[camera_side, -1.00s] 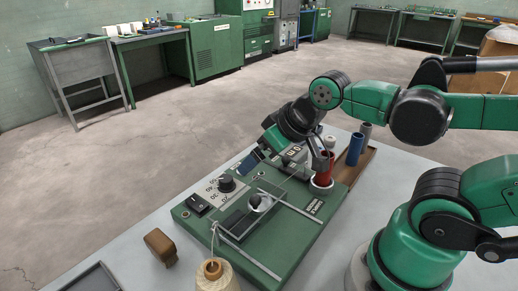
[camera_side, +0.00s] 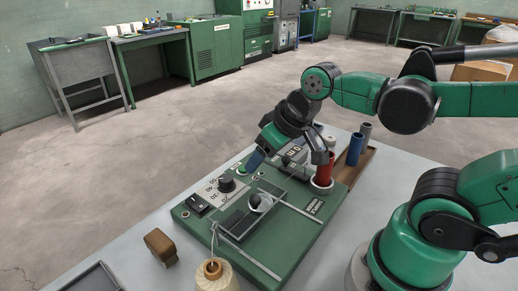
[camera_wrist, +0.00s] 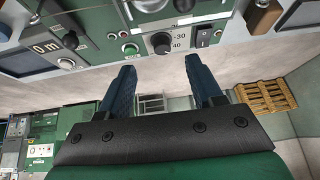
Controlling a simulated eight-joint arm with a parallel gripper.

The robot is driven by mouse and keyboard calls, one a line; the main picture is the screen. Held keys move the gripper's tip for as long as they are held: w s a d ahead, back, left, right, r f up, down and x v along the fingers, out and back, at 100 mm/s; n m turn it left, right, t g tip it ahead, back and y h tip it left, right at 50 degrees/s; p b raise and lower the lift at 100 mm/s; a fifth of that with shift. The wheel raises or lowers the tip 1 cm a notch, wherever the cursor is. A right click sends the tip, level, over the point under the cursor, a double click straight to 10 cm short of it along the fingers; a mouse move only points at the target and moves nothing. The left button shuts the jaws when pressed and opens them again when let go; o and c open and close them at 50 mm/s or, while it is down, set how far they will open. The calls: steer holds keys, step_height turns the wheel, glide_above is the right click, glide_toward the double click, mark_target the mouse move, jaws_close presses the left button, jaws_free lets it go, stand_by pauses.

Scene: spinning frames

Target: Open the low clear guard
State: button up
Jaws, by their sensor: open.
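The guard appears to be the thin-edged clear cover (camera_side: 289,193) low on the green machine's top, beside a pale round knob; its clear surface is hard to make out and I cannot tell whether it is shut. My gripper (camera_side: 253,164) is above the machine's rear panel, behind the cover and apart from it. In the wrist view the two blue fingers of my gripper (camera_wrist: 166,82) are spread with nothing between them. The cover cannot be made out in the wrist view.
The green machine (camera_side: 272,248) carries a black dial (camera_side: 227,184) and a switch (camera_side: 197,204). A red bobbin (camera_side: 324,169) stands at its right, near a blue tube (camera_side: 355,149). A thread cone (camera_side: 216,276) and a brown block (camera_side: 160,244) are in front.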

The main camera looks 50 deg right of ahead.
mark_target(256, 196)
steer(key=g, duration=0.1)
steer(key=g+y, duration=0.1)
steer(key=g, duration=0.1)
steer(key=shift+a+f+n, duration=0.2)
steer(key=shift+a+n, duration=0.1)
steer(key=g, duration=0.1)
steer(key=g+y, duration=0.1)
steer(key=g, duration=0.1)
steer(key=shift+s+a+n, duration=0.1)
steer(key=shift+a+n, duration=0.25)
steer(key=shift+n, duration=0.05)
steer(key=shift+f+y, duration=0.2)
steer(key=shift+y, duration=0.1)
steer(key=shift+x, duration=2.65)
steer(key=shift+s, duration=0.1)
jaws_close()
